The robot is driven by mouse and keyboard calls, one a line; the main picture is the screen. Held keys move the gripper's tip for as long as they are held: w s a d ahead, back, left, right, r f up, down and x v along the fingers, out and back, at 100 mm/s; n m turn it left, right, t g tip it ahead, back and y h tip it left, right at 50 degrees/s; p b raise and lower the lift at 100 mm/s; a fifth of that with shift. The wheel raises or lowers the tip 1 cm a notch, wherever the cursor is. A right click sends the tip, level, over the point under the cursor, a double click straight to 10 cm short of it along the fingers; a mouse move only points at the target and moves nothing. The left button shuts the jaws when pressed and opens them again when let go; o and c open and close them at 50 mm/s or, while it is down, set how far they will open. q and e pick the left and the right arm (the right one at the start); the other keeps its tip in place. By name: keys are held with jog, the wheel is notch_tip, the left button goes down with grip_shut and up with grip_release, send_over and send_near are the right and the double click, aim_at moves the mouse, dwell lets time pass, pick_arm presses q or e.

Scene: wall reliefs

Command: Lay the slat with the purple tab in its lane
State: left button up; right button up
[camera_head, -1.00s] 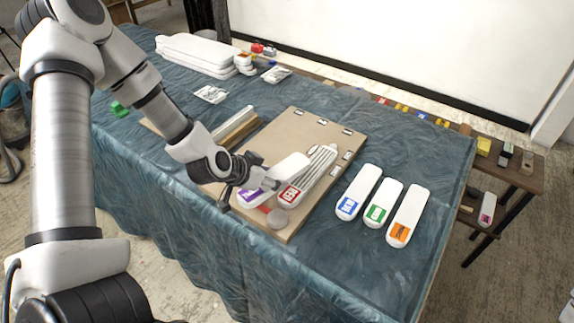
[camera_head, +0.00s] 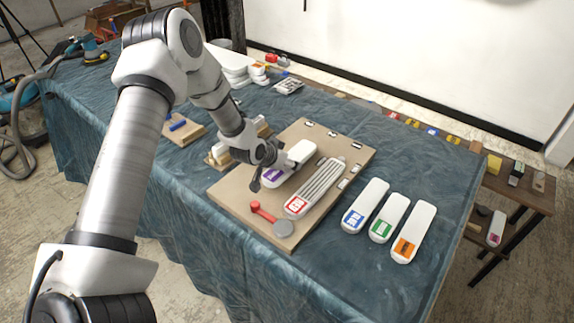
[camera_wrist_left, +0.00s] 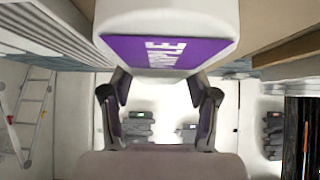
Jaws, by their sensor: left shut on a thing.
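The white slat with the purple tab (camera_head: 297,154) is held by my left gripper (camera_head: 266,171) over the tan board (camera_head: 235,195). It lies left of the grooved slat with the red tab (camera_head: 318,184), roughly in line with it. I cannot tell whether the slat touches the board. In the left wrist view the purple tab (camera_wrist_left: 168,50) and white end of the slat sit between the fingers of my left gripper (camera_wrist_left: 160,100), which is shut on it. The lane under the slat is hidden. My right gripper is not in view.
A red handle (camera_head: 262,211) and grey disc (camera_head: 283,228) are at the board's near end. White slats with blue (camera_head: 366,205), green (camera_head: 388,217) and orange tabs (camera_head: 414,231) lie on the blue cloth to the right. Wooden blocks are left of the board.

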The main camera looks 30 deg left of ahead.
aim_at(269, 179)
pick_arm(q)
jog(key=shift+d+f, duration=0.1)
jog(key=shift+f, duration=0.8)
jog(key=shift+f+b, duration=0.5)
jog(key=shift+f, duration=0.1)
jog(key=o, duration=1.4)
jog(key=shift+s, duration=0.1)
jog(key=shift+r, duration=0.15)
jog(key=p+v, duration=0.1)
jog(key=v, duration=0.3)
jog(key=p+v, duration=0.1)
jog(key=v, duration=0.3)
jog(key=p+v, duration=0.1)
jog(key=v, duration=0.3)
jog(key=shift+w+r+p, duration=0.35)
jog(key=shift+w+p, duration=0.05)
jog(key=shift+s+r, duration=0.15)
jog(key=shift+s, duration=0.2)
